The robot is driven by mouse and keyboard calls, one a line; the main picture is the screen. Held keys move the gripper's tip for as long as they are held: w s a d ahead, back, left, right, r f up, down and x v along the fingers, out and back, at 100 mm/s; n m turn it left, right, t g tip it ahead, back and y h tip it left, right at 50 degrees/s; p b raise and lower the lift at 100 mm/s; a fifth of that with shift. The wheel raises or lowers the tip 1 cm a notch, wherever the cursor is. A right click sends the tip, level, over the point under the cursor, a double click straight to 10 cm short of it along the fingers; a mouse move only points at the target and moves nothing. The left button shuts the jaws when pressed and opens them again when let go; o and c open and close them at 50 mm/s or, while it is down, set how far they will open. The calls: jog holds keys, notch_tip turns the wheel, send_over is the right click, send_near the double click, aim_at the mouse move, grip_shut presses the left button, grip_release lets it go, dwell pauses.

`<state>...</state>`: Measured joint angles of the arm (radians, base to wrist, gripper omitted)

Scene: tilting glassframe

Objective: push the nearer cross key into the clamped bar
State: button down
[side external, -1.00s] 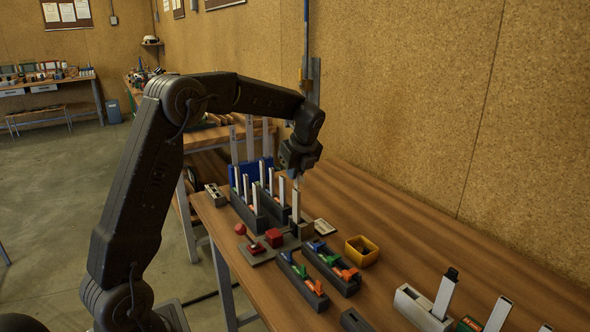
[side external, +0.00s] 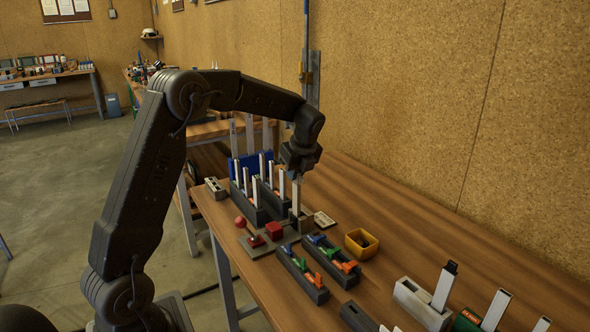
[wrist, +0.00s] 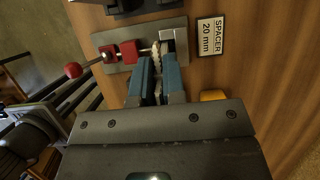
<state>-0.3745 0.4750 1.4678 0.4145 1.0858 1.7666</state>
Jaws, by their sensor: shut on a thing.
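My gripper (side external: 296,177) points down over the clamp, its fingers closed at the upper part of a pale upright bar (side external: 296,194). In the wrist view its blue fingertips (wrist: 158,80) are close together with a thin pale piece between them, apparently this bar. The bar stands at the clamp, whose grey plate (wrist: 108,60) carries a red block (wrist: 128,52) and a red-knobbed lever (wrist: 73,70). Cross keys in blue, green and orange lie in two dark racks; the nearer rack (side external: 302,273) holds an orange key (side external: 314,281). The bar's slots are too small to make out.
Dark holders with upright white bars (side external: 254,190) stand behind the clamp. A yellow box (side external: 361,243) is to the right, and a "SPACER 20 mm" label (wrist: 210,37) lies beside the clamp. A pale holder (side external: 420,302) stands at the front right. The bench towards the wall is clear.

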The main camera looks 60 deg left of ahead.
jog(key=shift+f, duration=0.3)
jog(key=c, duration=1.1)
grip_release()
jog(key=shift+v, duration=6.9)
jog(key=shift+f, duration=0.1)
